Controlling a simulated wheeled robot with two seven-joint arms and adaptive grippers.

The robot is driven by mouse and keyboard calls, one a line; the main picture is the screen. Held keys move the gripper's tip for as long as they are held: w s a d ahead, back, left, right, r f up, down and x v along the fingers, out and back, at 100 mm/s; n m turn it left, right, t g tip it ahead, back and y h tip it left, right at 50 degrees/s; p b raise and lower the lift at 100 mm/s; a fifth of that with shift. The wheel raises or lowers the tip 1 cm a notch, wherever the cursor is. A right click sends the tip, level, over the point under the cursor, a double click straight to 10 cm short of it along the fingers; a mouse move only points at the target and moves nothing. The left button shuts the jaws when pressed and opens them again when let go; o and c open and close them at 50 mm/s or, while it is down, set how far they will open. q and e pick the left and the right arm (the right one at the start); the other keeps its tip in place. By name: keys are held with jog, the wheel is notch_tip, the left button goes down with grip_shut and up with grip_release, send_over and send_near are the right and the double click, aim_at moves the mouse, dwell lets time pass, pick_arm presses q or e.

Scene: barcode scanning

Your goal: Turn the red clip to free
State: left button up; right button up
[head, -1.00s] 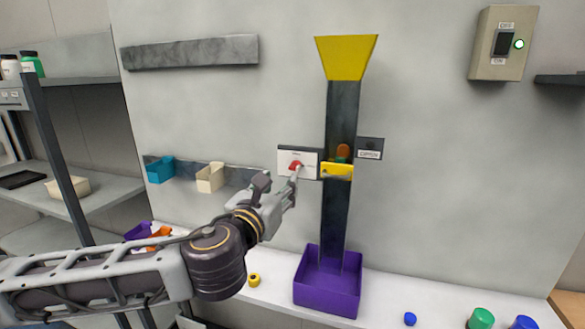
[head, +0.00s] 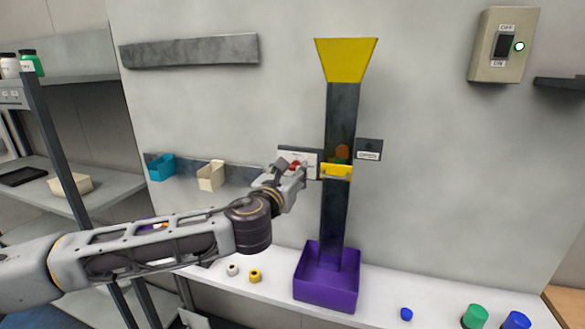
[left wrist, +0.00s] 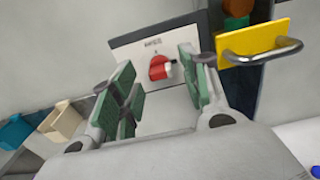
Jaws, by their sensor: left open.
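The red clip (left wrist: 159,67) is a small red knob on a white plate (left wrist: 128,50) fixed to the wall, left of the dark chute. In the head view the red clip (head: 295,165) is partly covered by my left gripper (head: 292,170). In the left wrist view my left gripper (left wrist: 157,90) is open, with its green-padded fingers apart. The red clip shows beyond and between the fingertips, and nothing is held. Whether a finger touches the plate I cannot tell. My right gripper is not in view.
The dark chute (head: 335,210) has a yellow funnel (head: 346,60) and a yellow handled gate (head: 336,171). A purple bin (head: 325,283) stands under it on the white table. Teal (head: 160,167) and cream (head: 211,176) wall bins are to the left. A switch box (head: 503,45) hangs at upper right.

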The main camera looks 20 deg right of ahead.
pick_arm(q)
jog(key=shift+x, duration=0.85)
jog(key=shift+c, duration=0.2)
grip_shut()
